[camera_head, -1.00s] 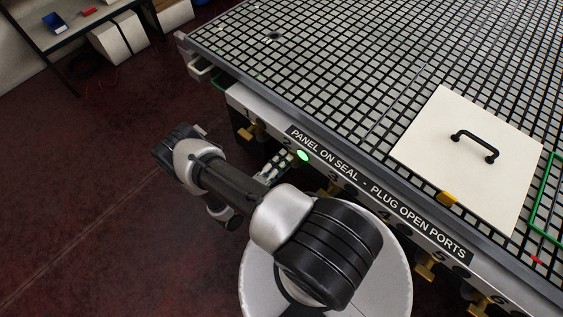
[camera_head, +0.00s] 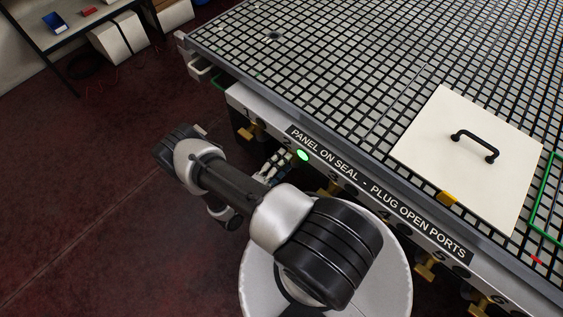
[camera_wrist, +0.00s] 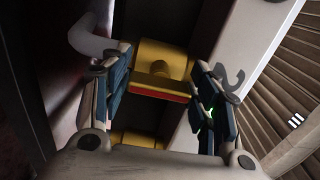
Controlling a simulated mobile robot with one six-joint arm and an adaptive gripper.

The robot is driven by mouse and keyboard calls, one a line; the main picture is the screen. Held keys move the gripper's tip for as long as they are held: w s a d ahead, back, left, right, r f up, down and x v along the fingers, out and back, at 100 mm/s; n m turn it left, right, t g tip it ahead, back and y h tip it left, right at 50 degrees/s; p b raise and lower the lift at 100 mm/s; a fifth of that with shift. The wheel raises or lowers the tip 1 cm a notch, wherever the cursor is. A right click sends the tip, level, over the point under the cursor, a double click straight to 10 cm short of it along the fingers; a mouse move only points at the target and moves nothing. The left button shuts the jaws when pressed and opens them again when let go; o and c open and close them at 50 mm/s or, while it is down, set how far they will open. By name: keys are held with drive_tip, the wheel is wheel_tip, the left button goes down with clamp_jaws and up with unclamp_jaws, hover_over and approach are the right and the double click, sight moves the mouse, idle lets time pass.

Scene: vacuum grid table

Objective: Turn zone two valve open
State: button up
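In the wrist view the zone two valve's yellow handle (camera_wrist: 162,72), with a red edge, lies between the fingers of my gripper (camera_wrist: 162,95). The fingers stand apart on either side of the handle, with small gaps visible; I see no clear grip. A dark "2" shows on the pale front rail beside the right finger. In the head view my gripper (camera_head: 275,168) is at the table's front edge, below the panel label. The zone two handle is mostly hidden there.
A lit green lamp (camera_head: 303,155) is on the front rail by my gripper. Another brass valve (camera_head: 250,131) is to the left, and several more (camera_head: 426,265) are to the right. A white panel (camera_head: 468,150) with a black handle lies on the grid table (camera_head: 330,75).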

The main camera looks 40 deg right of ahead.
drive_tip(key=o, duration=0.3)
drive_tip(key=a, duration=1.2)
drive_tip(key=shift+s, duration=0.4)
